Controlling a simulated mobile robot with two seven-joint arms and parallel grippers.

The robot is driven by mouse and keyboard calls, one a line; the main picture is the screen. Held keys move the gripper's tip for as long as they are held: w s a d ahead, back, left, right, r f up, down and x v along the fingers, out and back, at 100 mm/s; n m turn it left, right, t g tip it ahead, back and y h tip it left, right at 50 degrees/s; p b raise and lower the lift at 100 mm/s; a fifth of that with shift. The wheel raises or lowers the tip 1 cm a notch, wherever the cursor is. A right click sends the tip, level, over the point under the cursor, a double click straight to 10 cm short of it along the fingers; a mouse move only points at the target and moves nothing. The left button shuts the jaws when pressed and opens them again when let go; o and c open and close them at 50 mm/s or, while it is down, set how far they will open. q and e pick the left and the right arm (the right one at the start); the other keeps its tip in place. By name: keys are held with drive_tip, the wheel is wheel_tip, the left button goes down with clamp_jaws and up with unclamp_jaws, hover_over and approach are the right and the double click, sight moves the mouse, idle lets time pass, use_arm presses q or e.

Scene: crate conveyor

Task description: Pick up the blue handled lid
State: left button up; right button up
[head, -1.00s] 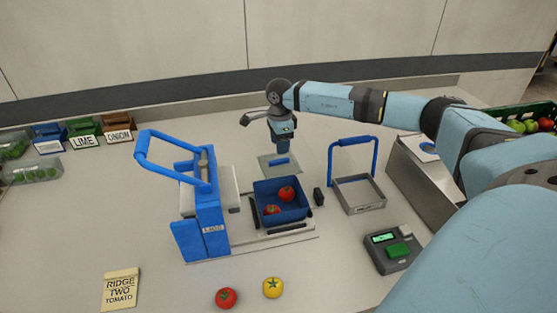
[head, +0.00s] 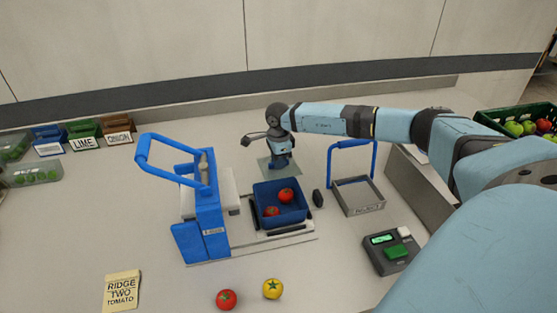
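The lid (head: 266,167) is a thin, pale, see-through plate lying on the counter just behind the blue crate (head: 263,187). Its blue handle is hidden now behind my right gripper. My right gripper (head: 281,163) points down over the middle of the lid, at the handle. I cannot tell whether its fingers are open or closed around the handle. My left gripper is out of view.
The crate holds two tomatoes and sits on the blue-framed machine (head: 211,225). A grey tray with a blue hoop (head: 357,196) stands to the right. A keypad device (head: 390,252) and two loose tomatoes (head: 227,299) lie in front.

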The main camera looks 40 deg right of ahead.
clamp_jaws()
